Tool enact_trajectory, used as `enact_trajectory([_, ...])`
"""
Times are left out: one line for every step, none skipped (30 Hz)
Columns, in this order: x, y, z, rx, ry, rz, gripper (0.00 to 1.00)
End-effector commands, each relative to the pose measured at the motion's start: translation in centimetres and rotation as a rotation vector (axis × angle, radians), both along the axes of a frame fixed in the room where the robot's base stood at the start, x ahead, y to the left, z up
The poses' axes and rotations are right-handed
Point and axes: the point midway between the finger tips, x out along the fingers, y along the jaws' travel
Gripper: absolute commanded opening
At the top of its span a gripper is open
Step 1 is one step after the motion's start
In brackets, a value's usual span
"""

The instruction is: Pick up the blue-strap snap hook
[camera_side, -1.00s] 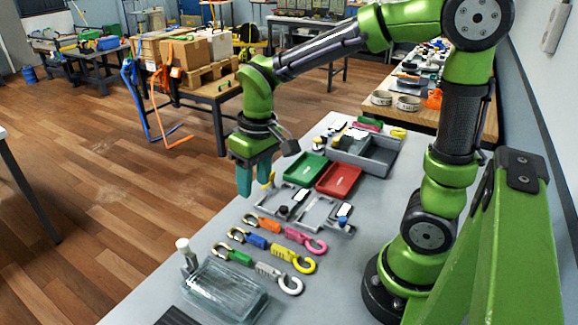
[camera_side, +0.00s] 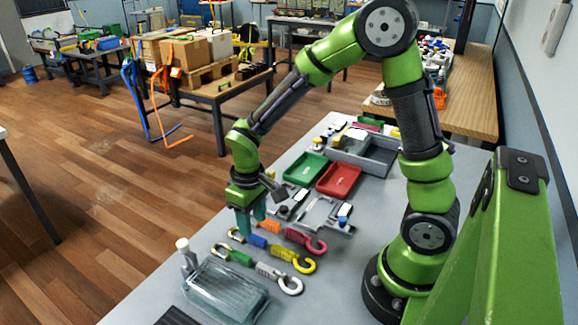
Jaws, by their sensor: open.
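The blue-strap snap hook (camera_side: 257,241) lies on the grey table as the middle of three, with a metal snap at its left end and a yellow hook part at its right. My gripper (camera_side: 251,224) points down with its teal fingers apart and nothing seen between them. The fingertips appear just behind and above the blue strap; I cannot tell the exact height. The orange-strap snap hook (camera_side: 269,227), with a pink hook part, lies behind; its metal end is hidden by the fingers. The green-strap snap hook (camera_side: 240,258), with a white hook part, lies in front.
A clear glass-like box (camera_side: 225,288) stands at the front left, beside a white-capped bottle (camera_side: 184,247). Grey frames (camera_side: 318,212) with small parts lie behind the hooks. A red tray (camera_side: 339,180), green tray (camera_side: 306,168) and grey bin (camera_side: 372,160) stand farther back.

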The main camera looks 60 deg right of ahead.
Motion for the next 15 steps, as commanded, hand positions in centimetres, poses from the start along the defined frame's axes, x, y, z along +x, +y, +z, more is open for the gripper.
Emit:
enact_trajectory([-0.1,0.0,-0.5,0.0,0.004,-0.001,0.47])
enact_trajectory([-0.1,-0.1,-0.9,0.0,0.004,-0.001,0.47])
enact_trajectory([-0.1,-0.1,-1.4,0.0,0.006,-0.001,0.47])
enact_trajectory([-0.1,-0.2,-1.9,0.0,0.006,0.0,0.47])
enact_trajectory([0.0,-0.2,-2.4,0.0,0.006,0.0,0.47])
enact_trajectory([0.0,-0.3,-3.1,0.0,0.007,-0.001,0.47])
enact_trajectory([0.0,-0.3,-3.5,-0.001,0.005,0.0,0.47])
enact_trajectory([0.0,-0.3,-3.9,-0.001,0.005,0.0,0.47])
enact_trajectory([0.0,-0.3,-4.3,-0.001,0.004,0.001,0.47])
enact_trajectory([0.1,-0.3,-4.6,-0.001,0.004,0.0,0.47])
enact_trajectory([0.1,-0.3,-4.8,-0.001,0.003,0.0,0.47])
enact_trajectory([0.1,-0.3,-5.0,-0.001,0.002,0.0,0.47])
enact_trajectory([0.1,-0.3,-5.1,0.0,0.001,0.0,0.47])
enact_trajectory([0.1,-0.3,-5.1,0.0,0.001,0.0,0.47])
enact_trajectory([0.1,-0.3,-5.1,0.0,0.0,-0.001,0.47])
